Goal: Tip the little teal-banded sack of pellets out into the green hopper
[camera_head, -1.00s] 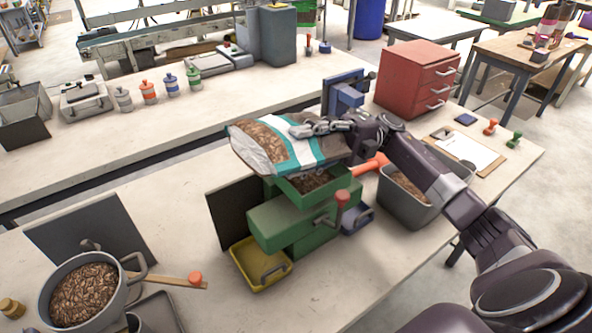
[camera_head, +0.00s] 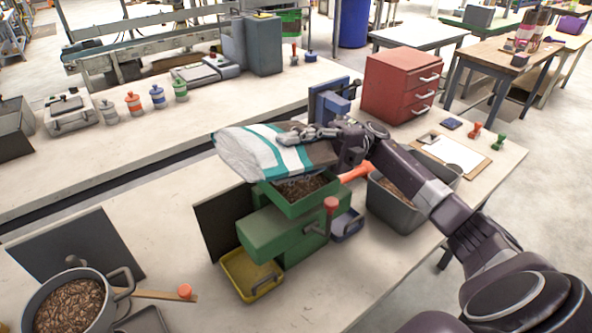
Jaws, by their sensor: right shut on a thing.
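The small sack (camera_head: 240,154) is white and greyish with teal bands and lies nearly level above the green hopper (camera_head: 272,199). My right gripper (camera_head: 312,137) is shut on the sack's upper side towards its right end. The sack's left end sticks out past the hopper's left side. Brown pellets (camera_head: 305,188) show inside the hopper tray below. The sack and gripper hide the hopper's back edge, and I cannot tell whether pellets are falling. My left gripper is not in view.
A grey bin of pellets (camera_head: 398,216) stands right of the hopper, under my right arm. A yellow tray (camera_head: 243,283) sits in front. A dark upright panel (camera_head: 222,220) stands at left. A pot of pellets (camera_head: 70,305) is at lower left. Red drawers (camera_head: 395,88) stand behind.

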